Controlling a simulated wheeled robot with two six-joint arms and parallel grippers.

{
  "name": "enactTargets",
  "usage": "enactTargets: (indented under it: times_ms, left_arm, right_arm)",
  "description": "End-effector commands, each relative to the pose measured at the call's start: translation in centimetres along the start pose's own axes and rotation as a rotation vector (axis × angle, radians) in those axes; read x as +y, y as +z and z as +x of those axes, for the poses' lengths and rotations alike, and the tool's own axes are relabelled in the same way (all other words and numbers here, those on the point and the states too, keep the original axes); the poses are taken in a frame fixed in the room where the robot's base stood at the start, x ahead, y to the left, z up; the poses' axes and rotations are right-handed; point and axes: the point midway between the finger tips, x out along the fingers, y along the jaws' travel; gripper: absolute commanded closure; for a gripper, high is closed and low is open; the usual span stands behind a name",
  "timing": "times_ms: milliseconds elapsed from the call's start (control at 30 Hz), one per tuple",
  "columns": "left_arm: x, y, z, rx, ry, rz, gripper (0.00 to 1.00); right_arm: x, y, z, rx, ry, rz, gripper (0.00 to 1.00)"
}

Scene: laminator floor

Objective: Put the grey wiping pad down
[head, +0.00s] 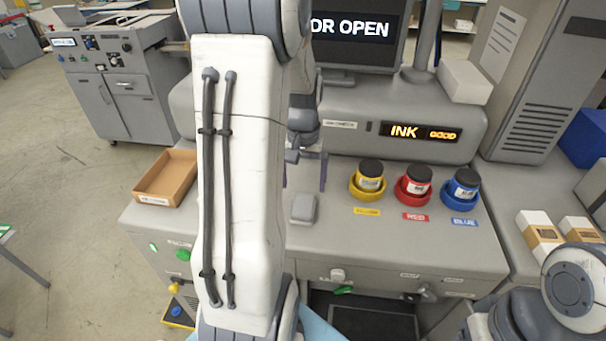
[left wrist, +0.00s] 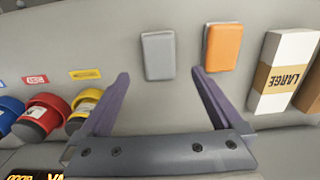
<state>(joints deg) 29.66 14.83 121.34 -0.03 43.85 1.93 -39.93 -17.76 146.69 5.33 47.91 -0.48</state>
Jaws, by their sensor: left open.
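The grey wiping pad (head: 303,208) lies flat on the grey machine top, left of the yellow ink pot. In the left wrist view the pad (left wrist: 158,55) lies just beyond the fingertips, roughly centred between them. My left gripper (head: 304,172) is open and empty, close to the pad on its far side in the head view. Its two purple fingers also show in the left wrist view (left wrist: 160,74), apart and with nothing between them. An orange pad (left wrist: 222,47) lies beside the grey one; my left arm hides it in the head view. My right gripper is out of view.
Yellow (head: 369,180), red (head: 413,184) and blue (head: 461,187) ink pots stand in coloured holders to the right. A box marked LARGE (left wrist: 283,72) stands past the orange pad. A brown tray (head: 166,178) sits at the left. The surface before the pots is clear.

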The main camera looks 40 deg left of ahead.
Motion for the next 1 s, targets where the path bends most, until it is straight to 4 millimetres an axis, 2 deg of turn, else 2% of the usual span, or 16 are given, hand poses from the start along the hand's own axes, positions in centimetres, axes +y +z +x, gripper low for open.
enactTargets:
  times_ms: [100, 200, 433, 467, 567, 667, 700, 767, 800, 900, 1000]
  left_arm:
    - [0.0, -0.1, -1.7, 0.004, 0.0, 0.0, 0.0]
    - [0.0, -0.1, -2.6, 0.002, 0.0, 0.0, 0.0]
    - [0.2, 0.1, -3.1, -0.001, 0.001, 0.005, 0.0]
    - [0.5, 0.2, -3.1, 0.0, 0.001, 0.013, 0.0]
    - [3.0, 1.2, -3.4, 0.005, 0.005, 0.085, 0.0]
    - [7.5, 3.9, -4.0, 0.011, 0.015, 0.229, 0.0]
    - [9.6, 5.5, -4.2, 0.013, 0.021, 0.302, 0.0]
    - [12.4, 8.4, -4.4, 0.016, 0.029, 0.419, 0.0]
    - [14.0, 10.5, -4.6, 0.017, 0.035, 0.497, 0.0]
    - [16.9, 15.9, -4.8, 0.018, 0.052, 0.69, 0.0]
    - [18.3, 21.1, -4.7, 0.016, 0.066, 0.871, 0.0]
  right_arm:
    - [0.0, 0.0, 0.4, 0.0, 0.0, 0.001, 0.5]
    - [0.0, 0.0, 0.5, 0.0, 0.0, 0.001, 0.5]
    - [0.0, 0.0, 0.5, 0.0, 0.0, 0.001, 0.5]
    - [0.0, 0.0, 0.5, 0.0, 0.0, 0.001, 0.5]
    - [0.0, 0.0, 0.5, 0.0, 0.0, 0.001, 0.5]
    - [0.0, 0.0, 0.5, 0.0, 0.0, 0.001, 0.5]
    - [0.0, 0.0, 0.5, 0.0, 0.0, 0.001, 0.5]
    - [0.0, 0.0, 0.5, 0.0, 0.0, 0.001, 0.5]
    - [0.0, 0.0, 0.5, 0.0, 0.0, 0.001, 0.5]
    - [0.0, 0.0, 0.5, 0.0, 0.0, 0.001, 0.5]
    - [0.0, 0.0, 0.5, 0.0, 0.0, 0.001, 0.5]
